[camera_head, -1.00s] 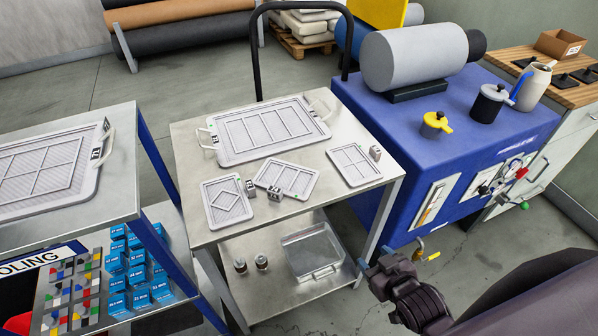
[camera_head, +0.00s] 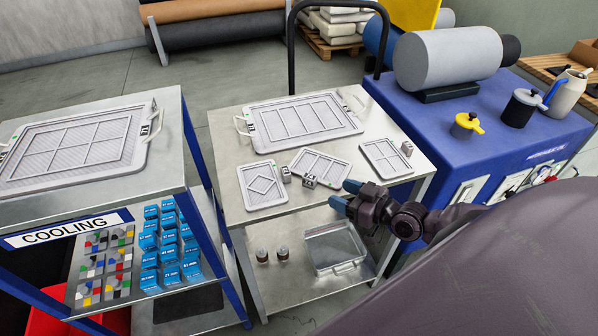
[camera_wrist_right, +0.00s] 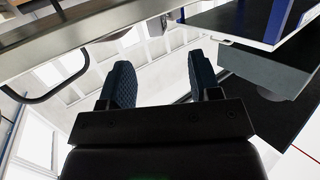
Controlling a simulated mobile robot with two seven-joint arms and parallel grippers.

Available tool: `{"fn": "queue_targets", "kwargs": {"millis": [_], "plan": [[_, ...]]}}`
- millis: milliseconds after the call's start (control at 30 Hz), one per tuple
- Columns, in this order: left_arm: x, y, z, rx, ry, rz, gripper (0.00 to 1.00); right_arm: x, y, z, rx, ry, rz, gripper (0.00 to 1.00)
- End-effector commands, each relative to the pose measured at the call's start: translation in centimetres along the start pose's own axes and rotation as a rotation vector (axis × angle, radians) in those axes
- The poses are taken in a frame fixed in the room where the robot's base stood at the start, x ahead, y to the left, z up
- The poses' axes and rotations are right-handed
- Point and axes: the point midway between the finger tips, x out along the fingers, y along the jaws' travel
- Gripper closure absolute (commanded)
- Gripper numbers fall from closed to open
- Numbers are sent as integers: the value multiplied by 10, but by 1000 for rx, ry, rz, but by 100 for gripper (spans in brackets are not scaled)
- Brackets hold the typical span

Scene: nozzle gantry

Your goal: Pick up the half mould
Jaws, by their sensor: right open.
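Three small grey plates that look like half moulds lie on the middle steel cart (camera_head: 232,205). One has a diamond pattern (camera_head: 263,186) at front left. One with slanted bars (camera_head: 322,166) lies in the middle. One with a grid (camera_head: 385,158) lies at the right. I cannot tell which is meant. My right gripper (camera_head: 345,196) is at the cart's front edge, just in front of the middle plate, open and empty. Its blue fingers stand apart in the right wrist view (camera_wrist_right: 160,82), with no plate between them. My left gripper is not in view.
A large handled tray mould (camera_head: 305,120) lies at the cart's back; another (camera_head: 80,150) is on the left cart. Small grey blocks (camera_head: 309,181) stand by the plates. A blue machine (camera_head: 490,150) stands right.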

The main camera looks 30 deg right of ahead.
Motion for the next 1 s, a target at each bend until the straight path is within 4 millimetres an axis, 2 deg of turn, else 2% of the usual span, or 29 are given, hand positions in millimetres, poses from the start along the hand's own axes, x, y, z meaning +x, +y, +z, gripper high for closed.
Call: {"fn": "queue_targets", "kwargs": {"millis": [167,433,767,1000], "plan": [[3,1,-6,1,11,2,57,6,3,-7,-20,38,18,43],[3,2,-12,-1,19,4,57,43,3,-8,-21,38,17,43],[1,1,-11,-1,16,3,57,64,3,-9,-21,35,16,43],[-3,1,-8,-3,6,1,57,96,2,-11,-21,36,16,43]]}}
